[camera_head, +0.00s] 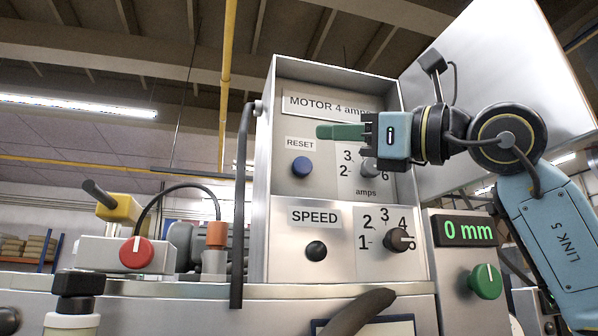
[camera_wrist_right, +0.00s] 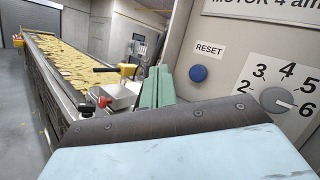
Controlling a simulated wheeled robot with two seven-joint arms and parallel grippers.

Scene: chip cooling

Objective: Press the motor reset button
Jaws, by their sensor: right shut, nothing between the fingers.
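The blue motor reset button (camera_head: 302,167) sits under the RESET label in the upper half of the open control box (camera_head: 262,230). It also shows in the right wrist view (camera_wrist_right: 198,74), right of the green fingers. My right gripper (camera_head: 320,132) comes in from the right, its green fingers shut and empty, pointing left. In the head view the fingertips appear above and slightly right of the button, over the panel near the RESET label. They look apart from the button in the wrist view (camera_wrist_right: 157,78). The left gripper is not in view.
The amps dial (camera_head: 369,166) is partly behind my right gripper. A black button (camera_head: 316,251) and a speed dial (camera_head: 398,240) sit below. The open box door (camera_head: 500,85) stands behind my arm. A 0 mm display (camera_head: 468,231) with a green knob (camera_head: 485,281) is at right.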

